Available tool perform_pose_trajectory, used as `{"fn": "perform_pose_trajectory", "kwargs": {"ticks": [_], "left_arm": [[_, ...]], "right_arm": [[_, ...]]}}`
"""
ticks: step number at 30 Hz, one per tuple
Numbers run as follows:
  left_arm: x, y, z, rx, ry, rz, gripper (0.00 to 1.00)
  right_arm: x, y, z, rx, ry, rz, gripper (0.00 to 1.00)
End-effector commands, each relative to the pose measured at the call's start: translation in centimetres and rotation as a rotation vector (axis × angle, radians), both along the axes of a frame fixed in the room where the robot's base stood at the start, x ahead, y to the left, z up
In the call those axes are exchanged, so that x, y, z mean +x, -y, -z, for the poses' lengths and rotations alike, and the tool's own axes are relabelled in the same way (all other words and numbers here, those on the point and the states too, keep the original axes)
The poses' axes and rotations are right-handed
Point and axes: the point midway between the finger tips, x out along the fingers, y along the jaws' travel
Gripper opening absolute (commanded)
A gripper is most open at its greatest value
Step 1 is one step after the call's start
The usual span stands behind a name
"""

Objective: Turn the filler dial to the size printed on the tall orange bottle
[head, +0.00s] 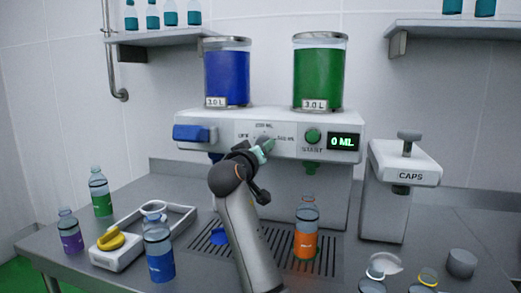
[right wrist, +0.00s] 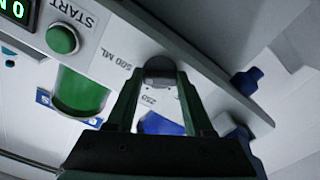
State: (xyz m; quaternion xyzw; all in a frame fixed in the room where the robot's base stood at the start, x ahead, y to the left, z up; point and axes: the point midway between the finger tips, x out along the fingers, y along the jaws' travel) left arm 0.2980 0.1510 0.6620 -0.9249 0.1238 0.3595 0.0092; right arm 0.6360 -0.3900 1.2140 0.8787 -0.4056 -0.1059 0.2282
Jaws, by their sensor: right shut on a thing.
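The filler (head: 225,128) stands at the back of the table, with a blue tank and a green tank on top. Its dial (right wrist: 160,70) is between the fingers of my right gripper (right wrist: 160,82), which is shut on it. In the head view my right gripper (head: 264,149) covers most of the dial. Labels OFF, 250 ML and 500 ML surround the dial; I cannot tell which one it points to. The tall orange bottle (head: 305,243) stands upright on the drip grate, right of my arm. Its printed size is too small to read. My left gripper is out of view.
The START button (head: 312,136) and a display reading 0 ML (head: 343,142) are right of the dial. A CAPS dispenser (head: 404,165) stands further right. Blue (head: 159,252), purple (head: 70,232) and green (head: 100,192) bottles stand around a white tray (head: 180,219) at left.

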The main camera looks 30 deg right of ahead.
Motion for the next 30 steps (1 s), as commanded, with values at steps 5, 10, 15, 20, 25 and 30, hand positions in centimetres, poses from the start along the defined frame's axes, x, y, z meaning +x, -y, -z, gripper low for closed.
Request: {"fn": "perform_pose_trajectory", "kwargs": {"ticks": [5, 10, 15, 20, 25, 30], "left_arm": [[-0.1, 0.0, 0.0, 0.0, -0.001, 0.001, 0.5], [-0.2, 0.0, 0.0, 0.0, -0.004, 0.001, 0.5], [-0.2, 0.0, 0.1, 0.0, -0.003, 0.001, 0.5], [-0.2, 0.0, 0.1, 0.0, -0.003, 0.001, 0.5], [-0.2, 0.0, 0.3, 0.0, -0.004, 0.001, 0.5], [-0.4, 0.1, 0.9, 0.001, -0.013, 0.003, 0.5]], "right_arm": [[-0.1, 0.2, -0.5, -0.005, 0.012, 0.0, 0.0], [-0.1, 0.1, -0.4, -0.004, 0.01, 0.0, 0.7], [0.0, 0.1, -0.3, -0.003, 0.005, 0.0, 0.81], [0.0, 0.0, -0.2, -0.002, 0.003, -0.001, 0.81], [-0.7, -1.0, 0.0, -0.003, 0.004, -0.004, 0.81], [-2.8, -3.5, 0.1, 0.0, 0.006, -0.006, 0.81]]}}
